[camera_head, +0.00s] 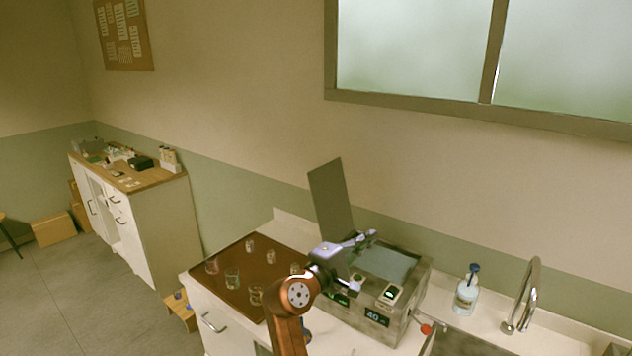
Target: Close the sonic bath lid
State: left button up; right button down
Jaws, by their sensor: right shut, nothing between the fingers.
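The sonic bath (417,288) is a grey box on the white counter, with a pale blue-grey open top and small displays on its front. Its flat grey lid (331,197) stands open, nearly upright and leaning a little, at the bath's left side. My right gripper (370,238) is shut and empty. In the picture it lies over the bath's rear left area, just right of the lid's lower part. I cannot tell whether it touches the lid. My arm hides part of the bath's left front. My left gripper is not in view.
A brown tray (226,261) with several small glass bottles lies left of the bath. A bottle with a blue top (467,294), a curved faucet (527,290) and a sink are at the right. A wall stands close behind the counter.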

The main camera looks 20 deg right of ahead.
aim_at(327, 182)
jog(key=u, duration=0.8)
jog(key=i, duration=1.5)
jog(key=z, duration=0.85)
